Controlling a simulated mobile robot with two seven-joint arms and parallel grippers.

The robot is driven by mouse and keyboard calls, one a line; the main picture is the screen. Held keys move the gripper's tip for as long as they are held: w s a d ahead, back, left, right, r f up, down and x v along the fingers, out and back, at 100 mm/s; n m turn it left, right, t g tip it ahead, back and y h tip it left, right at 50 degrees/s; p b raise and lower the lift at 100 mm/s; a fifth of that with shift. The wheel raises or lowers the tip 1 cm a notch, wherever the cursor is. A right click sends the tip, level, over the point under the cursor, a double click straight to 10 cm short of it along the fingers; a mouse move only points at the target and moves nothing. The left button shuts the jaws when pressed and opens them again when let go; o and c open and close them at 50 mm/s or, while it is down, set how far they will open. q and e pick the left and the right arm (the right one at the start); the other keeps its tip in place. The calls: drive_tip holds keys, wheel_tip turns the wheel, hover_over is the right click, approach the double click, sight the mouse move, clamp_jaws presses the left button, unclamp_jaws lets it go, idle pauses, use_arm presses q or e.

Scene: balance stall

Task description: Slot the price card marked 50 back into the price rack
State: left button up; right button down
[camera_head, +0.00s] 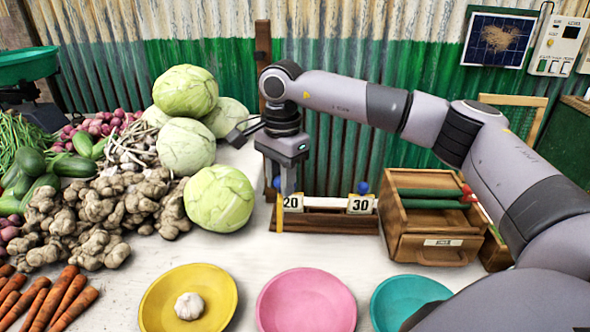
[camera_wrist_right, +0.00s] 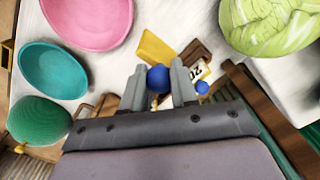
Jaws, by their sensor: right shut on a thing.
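My right gripper (camera_head: 284,190) points down at the left end of the wooden price rack (camera_head: 325,222). In the right wrist view its fingers (camera_wrist_right: 158,85) are shut on the blue knob (camera_wrist_right: 157,77) of a yellow price card (camera_wrist_right: 154,47). In the head view a narrow yellow strip of this card (camera_head: 279,214) shows beside the 20 card. Its number is not visible, and I cannot tell whether it touches the rack. The rack holds the card marked 20 (camera_head: 292,203) and the card marked 30 (camera_head: 360,204), each upright. My left gripper is out of view.
A wooden box (camera_head: 435,225) stands right of the rack. A cabbage (camera_head: 221,198) lies close on the left. Yellow (camera_head: 160,308), pink (camera_head: 306,300) and teal (camera_head: 408,298) plates lie in front; the yellow one holds garlic (camera_head: 189,306). Corrugated wall (camera_head: 350,150) stands behind.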

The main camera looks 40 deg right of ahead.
drive_tip(key=s+a+f+n+b, duration=0.1)
drive_tip(key=s+a+n+b, duration=0.1)
drive_tip(key=s+a+n, duration=1.05)
drive_tip(key=w+d+m+p, duration=0.2)
drive_tip(key=w+d+m, duration=0.6)
drive_tip(key=d+m, duration=0.35)
drive_tip(key=w+d+m+p, duration=0.2)
drive_tip(key=w+d+m, duration=0.6)
drive_tip(key=d+m, duration=0.9)
drive_tip(key=m, duration=0.2)
wheel_tip(320, 180, down, 8)
drive_tip(key=b, duration=0.4)
drive_tip(key=shift+a, duration=0.2)
drive_tip(key=shift+s, duration=0.1)
